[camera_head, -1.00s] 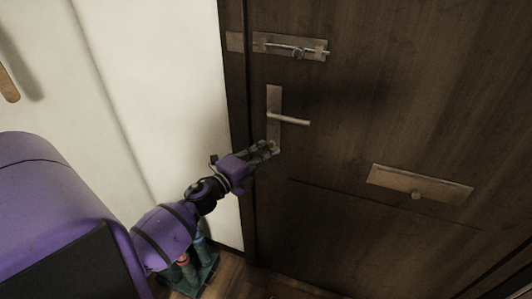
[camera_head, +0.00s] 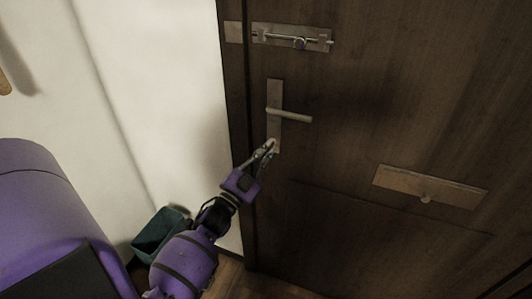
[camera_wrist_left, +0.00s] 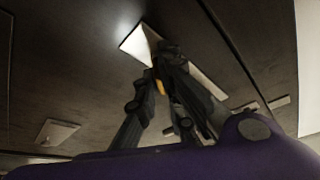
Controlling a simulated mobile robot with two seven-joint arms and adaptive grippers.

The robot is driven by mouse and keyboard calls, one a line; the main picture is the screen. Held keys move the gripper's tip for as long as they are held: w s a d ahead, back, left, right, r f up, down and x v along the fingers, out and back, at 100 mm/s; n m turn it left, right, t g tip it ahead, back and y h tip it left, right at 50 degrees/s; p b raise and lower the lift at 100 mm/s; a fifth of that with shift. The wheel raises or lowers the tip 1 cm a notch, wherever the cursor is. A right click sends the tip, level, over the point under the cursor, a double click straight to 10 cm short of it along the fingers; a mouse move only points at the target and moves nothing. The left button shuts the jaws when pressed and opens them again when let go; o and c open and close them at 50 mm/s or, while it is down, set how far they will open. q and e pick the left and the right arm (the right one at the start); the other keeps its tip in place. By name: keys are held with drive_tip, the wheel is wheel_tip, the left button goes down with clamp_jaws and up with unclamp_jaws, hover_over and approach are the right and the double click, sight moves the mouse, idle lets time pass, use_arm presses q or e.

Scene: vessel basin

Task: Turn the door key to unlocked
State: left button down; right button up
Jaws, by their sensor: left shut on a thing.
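The dark wooden door (camera_head: 400,110) carries a tall metal lock plate (camera_head: 274,95) with a lever handle (camera_head: 292,116). My left gripper (camera_head: 268,148) is at the lower end of this plate, below the handle, and points up and to the right. In the left wrist view, the fingers (camera_wrist_left: 165,62) are closed together in front of the bright plate end (camera_wrist_left: 134,42). A small yellowish piece, apparently the key (camera_wrist_left: 157,86), shows at the fingers. The fingers hide most of the key and the keyhole, so its exact angle cannot be told. My right gripper is out of view.
A sliding bolt (camera_head: 298,41) is mounted above the handle. A metal letter plate (camera_head: 429,187) with a knob is lower right on the door. A teal bin (camera_head: 158,232) stands on the floor by the white wall (camera_head: 165,110), partly behind my left arm.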

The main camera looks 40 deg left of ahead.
use_arm(q)
drive_tip(key=n+y, duration=0.2)
drive_tip(key=n, duration=0.2)
drive_tip(key=shift+d+f, duration=0.1)
drive_tip(key=shift+n+y, duration=0.65)
drive_tip(key=shift+n, duration=0.75)
drive_tip(key=shift+n+y, duration=0.65)
drive_tip(key=shift+n, duration=0.75)
drive_tip(key=c, duration=1.9)
unclamp_jaws()
drive_tip(key=shift+o, duration=0.2)
drive_tip(key=v, duration=1.2)
drive_tip(key=shift+d, duration=0.15)
